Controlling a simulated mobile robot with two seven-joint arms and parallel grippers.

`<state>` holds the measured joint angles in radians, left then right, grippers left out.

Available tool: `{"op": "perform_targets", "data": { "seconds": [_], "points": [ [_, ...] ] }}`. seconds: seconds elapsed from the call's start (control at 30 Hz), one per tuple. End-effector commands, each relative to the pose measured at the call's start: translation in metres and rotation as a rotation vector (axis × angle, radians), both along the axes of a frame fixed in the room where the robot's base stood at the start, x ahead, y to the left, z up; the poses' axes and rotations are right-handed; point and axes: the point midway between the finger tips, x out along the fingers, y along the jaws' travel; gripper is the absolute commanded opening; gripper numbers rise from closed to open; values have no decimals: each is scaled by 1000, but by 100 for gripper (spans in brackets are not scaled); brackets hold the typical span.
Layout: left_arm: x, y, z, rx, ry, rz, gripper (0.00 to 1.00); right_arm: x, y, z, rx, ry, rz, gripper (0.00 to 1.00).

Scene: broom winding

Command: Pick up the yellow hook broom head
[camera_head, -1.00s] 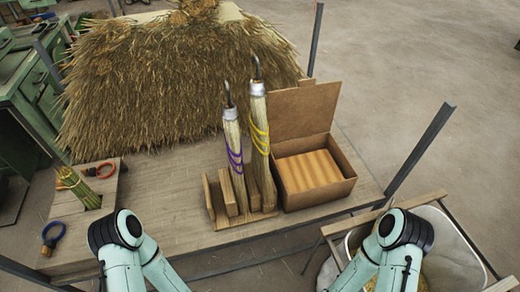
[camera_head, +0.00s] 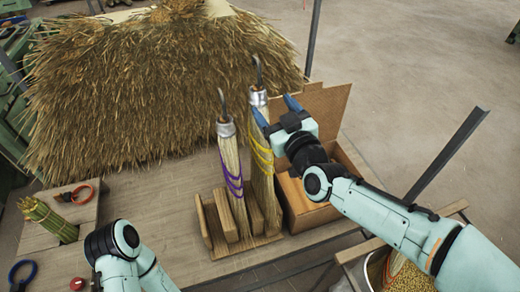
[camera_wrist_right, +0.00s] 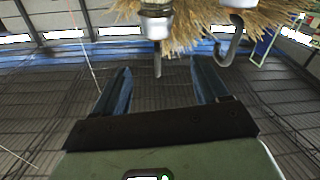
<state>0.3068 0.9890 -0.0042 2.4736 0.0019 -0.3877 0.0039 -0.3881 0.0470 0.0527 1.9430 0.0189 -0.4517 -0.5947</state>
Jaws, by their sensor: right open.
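The yellow hook broom head (camera_head: 262,178) stands upright in a wooden rack (camera_head: 205,218), with yellow bands, a silver collar and a dark hook on top. The purple-banded broom head (camera_head: 230,170) stands to its left. My right gripper (camera_head: 274,108) is open beside the upper part of the yellow one, its fingers pointing left at about collar height. In the right wrist view, a collar and hook (camera_wrist_right: 157,28) show near the middle, the hook apparently between the open fingers in the picture; contact is not visible. My left gripper is out of view.
An open cardboard box (camera_head: 324,108) stands right of the rack, partly behind my right arm. A large straw pile (camera_head: 150,90) covers the table's back. A tied straw bundle (camera_head: 47,218) lies at left.

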Motion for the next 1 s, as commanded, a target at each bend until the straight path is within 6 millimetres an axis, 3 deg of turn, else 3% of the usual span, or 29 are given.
{"op": "perform_targets", "data": {
  "seconds": [0.3,0.57,0.83,1.0],
  "points": [
    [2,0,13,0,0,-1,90,55,23,-1,-2,6,0,73],
    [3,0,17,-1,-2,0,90,74,30,-2,-1,6,0,73],
    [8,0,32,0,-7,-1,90,110,46,1,0,6,0,73],
    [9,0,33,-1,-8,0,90,117,49,0,0,5,0,73]
  ]
}}
